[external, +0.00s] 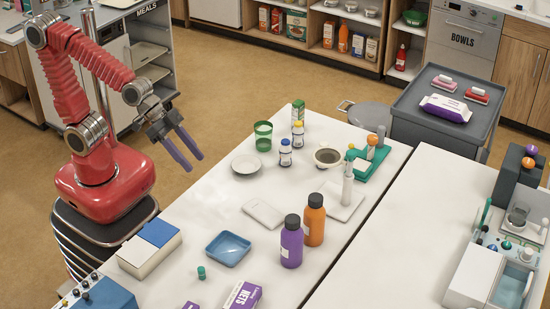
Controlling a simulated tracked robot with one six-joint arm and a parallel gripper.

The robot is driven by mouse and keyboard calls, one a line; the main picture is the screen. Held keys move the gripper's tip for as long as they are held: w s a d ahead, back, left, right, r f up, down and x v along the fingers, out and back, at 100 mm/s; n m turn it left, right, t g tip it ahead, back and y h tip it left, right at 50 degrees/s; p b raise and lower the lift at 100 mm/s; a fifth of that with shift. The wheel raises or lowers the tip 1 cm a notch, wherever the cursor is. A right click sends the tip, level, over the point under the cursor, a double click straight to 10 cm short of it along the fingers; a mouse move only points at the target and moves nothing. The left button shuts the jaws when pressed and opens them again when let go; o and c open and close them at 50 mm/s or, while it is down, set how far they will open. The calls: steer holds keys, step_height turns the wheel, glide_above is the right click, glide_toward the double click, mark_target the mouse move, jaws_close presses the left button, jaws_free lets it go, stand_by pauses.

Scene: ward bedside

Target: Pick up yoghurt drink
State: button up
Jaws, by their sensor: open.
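My gripper (195,163) hangs in the air at the left, beyond the table's far left edge, with its two purple fingers apart and nothing between them. Either may be the yoghurt drink; the labels are too small to read. Both bottles are to the right of my gripper and apart from it.
A green cup (263,136), a white plate (246,164) and a green carton (298,111) stand near the small bottles. A bowl of dark contents (328,155) is to their right. Purple (291,245) and orange (314,222) bottles stand nearer the front.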

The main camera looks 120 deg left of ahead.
steer(key=w+a+f+n+y, duration=0.2)
steer(key=w+a, duration=0.3)
steer(key=a, duration=0.1)
steer(key=n+g+y, duration=0.1)
steer(key=n+y, duration=0.5)
steer(key=y, duration=0.2)
glide_toward(282, 145)
steer(key=shift+w+a+f+y, duration=0.15)
steer(key=shift+a+f+y, duration=0.15)
steer(key=shift+a+f, duration=0.4)
steer(key=shift+r, duration=0.1)
steer(key=shift+a, duration=0.1)
steer(key=x, duration=0.8)
steer(key=shift+w, duration=0.1)
steer(key=shift+w+a, duration=0.1)
